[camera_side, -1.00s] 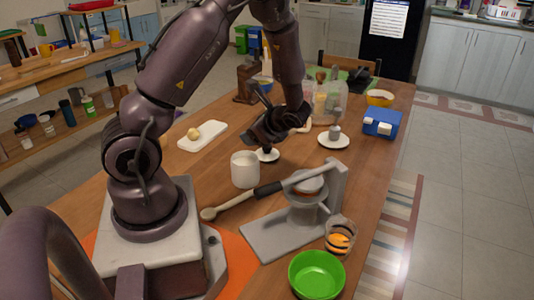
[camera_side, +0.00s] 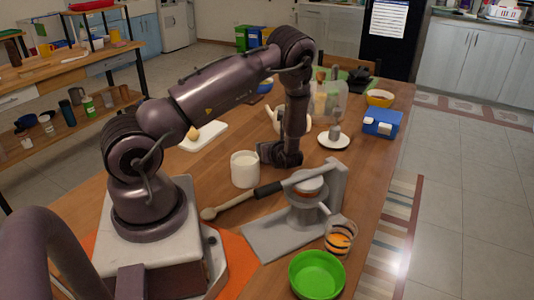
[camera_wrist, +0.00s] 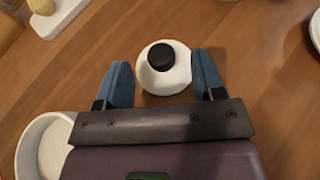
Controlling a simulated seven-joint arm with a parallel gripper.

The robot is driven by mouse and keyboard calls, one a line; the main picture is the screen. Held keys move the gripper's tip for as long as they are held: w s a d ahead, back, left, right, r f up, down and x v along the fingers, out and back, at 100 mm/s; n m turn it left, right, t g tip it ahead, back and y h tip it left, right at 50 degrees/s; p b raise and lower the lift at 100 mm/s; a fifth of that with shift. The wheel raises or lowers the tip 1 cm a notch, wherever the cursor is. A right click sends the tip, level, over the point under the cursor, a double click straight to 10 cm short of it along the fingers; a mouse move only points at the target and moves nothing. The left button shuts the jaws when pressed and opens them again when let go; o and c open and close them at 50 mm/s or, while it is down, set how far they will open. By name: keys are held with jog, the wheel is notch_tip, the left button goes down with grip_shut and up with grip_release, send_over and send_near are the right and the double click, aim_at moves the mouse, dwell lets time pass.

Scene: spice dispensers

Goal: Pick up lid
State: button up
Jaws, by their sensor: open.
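The lid (camera_wrist: 178,78) is a round white disc with a black knob, lying on the wooden table in the wrist view. My gripper (camera_wrist: 162,62) is open, with one blue finger on each side of the lid and nothing held. In the side view my gripper (camera_side: 280,160) points down close to the table and hides the lid. A white pot (camera_side: 245,171) stands just left of my gripper, and its rim (camera_wrist: 48,122) shows at the lower left of the wrist view. I cannot tell whether the fingers touch the lid.
A grey press (camera_side: 305,205) with a long dark handle stands in front of my gripper. A green bowl (camera_side: 316,274) and a glass with orange contents (camera_side: 340,238) are nearer the front. A white plate (camera_side: 334,142) is to the right. A white board (camera_side: 208,133) lies behind left.

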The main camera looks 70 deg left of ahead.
jog(key=shift+x, duration=2.85)
jog(key=c, duration=1)
